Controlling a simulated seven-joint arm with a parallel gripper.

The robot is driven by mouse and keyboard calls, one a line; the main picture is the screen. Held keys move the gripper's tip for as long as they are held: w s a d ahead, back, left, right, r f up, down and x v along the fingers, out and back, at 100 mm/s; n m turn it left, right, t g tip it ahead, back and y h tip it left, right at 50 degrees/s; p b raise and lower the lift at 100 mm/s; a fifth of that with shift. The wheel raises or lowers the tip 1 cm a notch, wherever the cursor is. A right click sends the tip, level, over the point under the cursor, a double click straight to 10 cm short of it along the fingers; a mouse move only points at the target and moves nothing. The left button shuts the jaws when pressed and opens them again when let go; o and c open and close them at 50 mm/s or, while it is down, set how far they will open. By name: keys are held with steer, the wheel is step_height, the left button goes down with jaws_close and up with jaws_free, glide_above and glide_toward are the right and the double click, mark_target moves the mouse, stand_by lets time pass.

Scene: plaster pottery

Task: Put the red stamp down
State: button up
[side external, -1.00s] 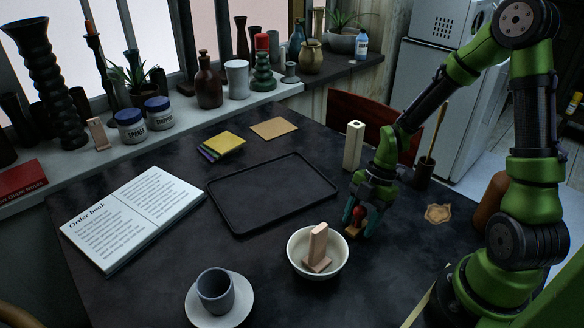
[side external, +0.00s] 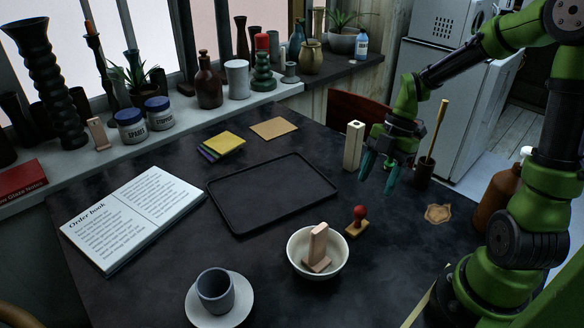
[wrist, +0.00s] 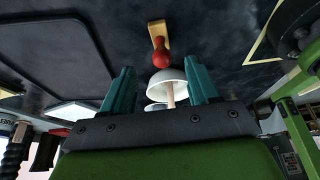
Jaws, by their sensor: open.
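The red stamp (side external: 359,217) stands upright on the dark table, its red knob on top of a tan wooden base. It is just right of the white bowl (side external: 292,252) and apart from it. It also shows in the wrist view (wrist: 160,48), beyond the fingertips. My gripper (side external: 378,182) is open and empty, raised above the table, behind and a little right of the stamp. Its two teal fingers also show in the wrist view (wrist: 161,88), with nothing between them touching.
A pinkish wooden piece (side external: 318,245) stands in the bowl. A black tray (side external: 232,231) lies left of the stamp. A pale square post (side external: 353,146) and a dark pot (side external: 422,172) with a stick stand near my gripper. A cup (side external: 214,290) sits on a saucer (side external: 242,308) at the front.

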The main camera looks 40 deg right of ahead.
steer(key=s+a+r+m+t+h, duration=0.1)
steer(key=s+a+r+m+t, duration=0.1)
steer(key=r+m, duration=0.5)
steer(key=s+a+r+m+t+h, duration=0.1)
steer(key=s+a+r+m+t, duration=0.2)
steer(key=m, duration=1.2)
steer(key=a+r+t, duration=0.2)
steer(key=a+r, duration=0.1)
steer(key=shift+s+a+r, duration=0.2)
steer(key=shift+a+r, duration=0.15)
steer(key=shift+r, duration=0.05)
